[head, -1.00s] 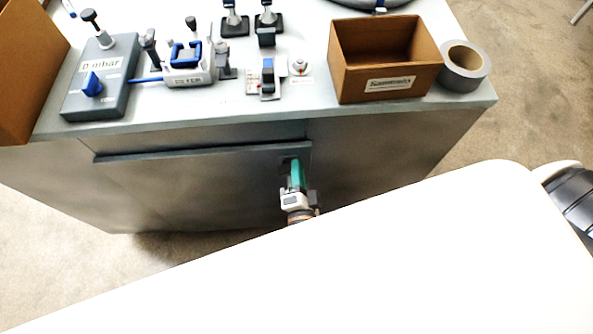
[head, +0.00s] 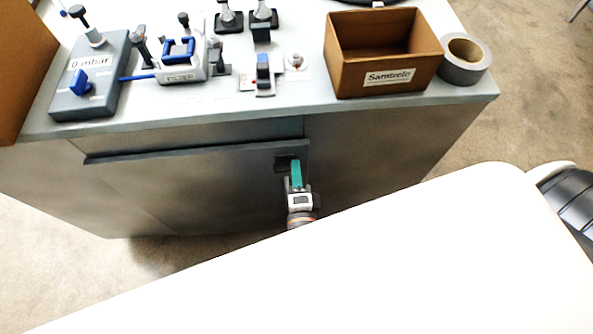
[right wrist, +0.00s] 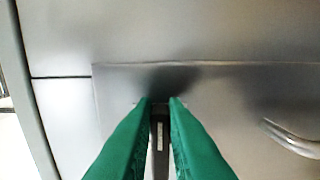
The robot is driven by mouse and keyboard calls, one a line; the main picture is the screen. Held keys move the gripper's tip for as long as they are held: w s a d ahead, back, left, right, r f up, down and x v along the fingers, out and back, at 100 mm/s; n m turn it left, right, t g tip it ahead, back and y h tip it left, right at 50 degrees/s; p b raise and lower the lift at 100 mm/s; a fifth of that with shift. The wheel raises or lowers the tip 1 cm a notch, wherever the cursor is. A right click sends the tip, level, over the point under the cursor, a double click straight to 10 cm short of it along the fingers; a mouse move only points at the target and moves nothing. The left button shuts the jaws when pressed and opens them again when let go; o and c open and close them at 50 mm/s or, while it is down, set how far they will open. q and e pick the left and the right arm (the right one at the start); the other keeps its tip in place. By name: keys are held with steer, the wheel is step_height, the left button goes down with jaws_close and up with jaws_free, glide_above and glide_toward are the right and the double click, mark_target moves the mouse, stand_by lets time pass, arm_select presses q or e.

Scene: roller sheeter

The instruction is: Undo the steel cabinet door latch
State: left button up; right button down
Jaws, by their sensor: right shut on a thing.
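The steel cabinet door (head: 190,185) is the grey front panel below the worktop. Its dark latch (head: 284,163) is near the door's upper right corner in the head view, partly hidden by my right gripper (head: 296,166). In the right wrist view, the green fingers of my right gripper (right wrist: 162,104) are on both sides of the dark latch lever (right wrist: 159,145), shut on it. The lever's far end is hidden in shadow between the fingertips. I cannot tell whether the door is ajar. My left gripper is not in view.
The worktop above carries a brown box (head: 385,55), a tape roll (head: 464,60), a grey gauge block (head: 92,80) and several clamps and switches. A curved metal handle (right wrist: 292,138) shows at right in the wrist view. My white body covers the lower foreground.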

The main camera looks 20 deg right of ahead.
steer(key=shift+a+f, duration=0.15)
steer(key=shift+a, duration=0.05)
steer(key=c, duration=1.5)
jaws_free()
steer(key=shift+o, duration=0.2)
steer(key=b+v, duration=0.2)
steer(key=v, duration=1)
